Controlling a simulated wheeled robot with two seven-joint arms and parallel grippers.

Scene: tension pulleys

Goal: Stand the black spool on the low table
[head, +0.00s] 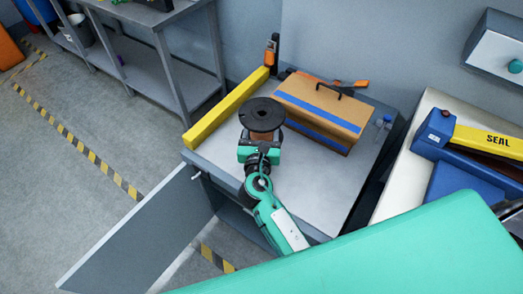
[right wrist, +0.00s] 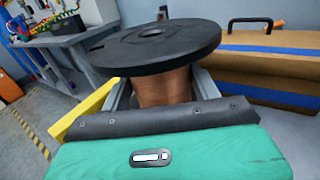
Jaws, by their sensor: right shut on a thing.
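The black spool (head: 264,114) has flat black flanges and a copper-brown wound core. It is upright over the low grey table (head: 312,190), near its left side. My right gripper (head: 261,140) reaches in from the front and is shut on the spool. In the right wrist view the spool (right wrist: 155,45) fills the centre, with the fingers on either side of the copper core (right wrist: 164,88) below the top flange. The lower flange is hidden behind the gripper, so I cannot tell whether it touches the tabletop. My left gripper is not in view.
A wooden box (head: 322,105) with a blue stripe and black handle stands behind right. A yellow bar (head: 226,109) lies along the left edge. A grey door (head: 135,235) hangs open in front. A blue-and-yellow sealer (head: 475,140) stands to the right. The tabletop's front right is clear.

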